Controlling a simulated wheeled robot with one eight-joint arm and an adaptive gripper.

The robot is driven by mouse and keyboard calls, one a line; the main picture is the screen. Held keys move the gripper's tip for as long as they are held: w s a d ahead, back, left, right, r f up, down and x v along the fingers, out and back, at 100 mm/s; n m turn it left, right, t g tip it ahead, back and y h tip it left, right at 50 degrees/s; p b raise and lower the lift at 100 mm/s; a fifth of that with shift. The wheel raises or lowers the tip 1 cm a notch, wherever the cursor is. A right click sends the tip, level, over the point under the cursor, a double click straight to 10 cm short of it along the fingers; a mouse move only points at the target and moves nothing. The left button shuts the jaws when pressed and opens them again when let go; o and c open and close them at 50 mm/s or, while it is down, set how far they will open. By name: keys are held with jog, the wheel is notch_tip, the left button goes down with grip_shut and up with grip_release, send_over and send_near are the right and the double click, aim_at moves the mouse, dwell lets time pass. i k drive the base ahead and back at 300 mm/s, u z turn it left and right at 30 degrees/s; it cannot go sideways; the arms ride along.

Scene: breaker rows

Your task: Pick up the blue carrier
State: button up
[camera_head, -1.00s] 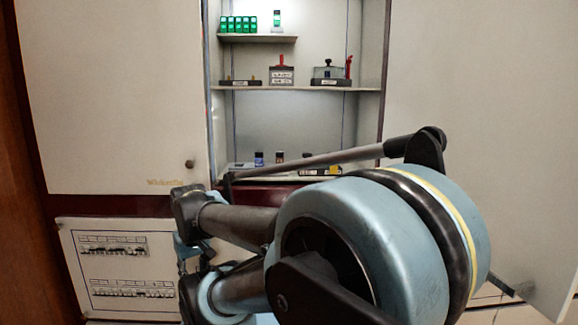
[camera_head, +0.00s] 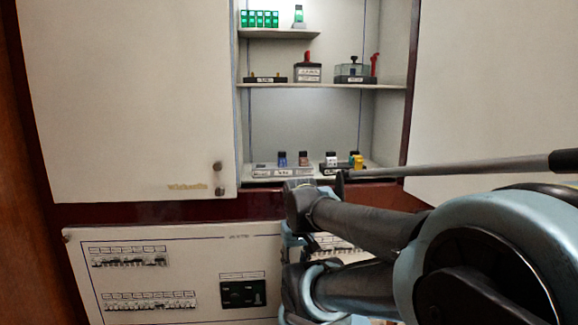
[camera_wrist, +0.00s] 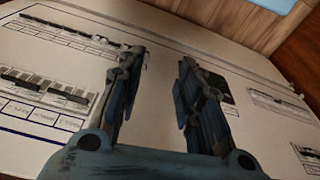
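A small blue carrier (camera_head: 282,158) with a dark top stands upright on the cabinet's bottom shelf, at the left in a pale labelled holder (camera_head: 268,170). A reddish-brown carrier (camera_head: 304,157) stands just right of it. My gripper (camera_wrist: 162,60) is open and empty in the wrist view, its two fingers well apart in front of the white breaker panel. The blue carrier does not show in the wrist view.
A white-and-black carrier (camera_head: 331,160) and a yellow piece (camera_head: 358,161) stand further right on that shelf. Upper shelves hold green blocks (camera_head: 260,19) and a red-handled box (camera_head: 308,70). Open cabinet doors (camera_head: 125,100) flank the shelves. The breaker panel (camera_head: 90,285) lies below.

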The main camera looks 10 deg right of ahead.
aim_at(282, 160)
jog(key=u, duration=1.55)
jog(key=k, duration=0.9)
jog(key=z, duration=0.1)
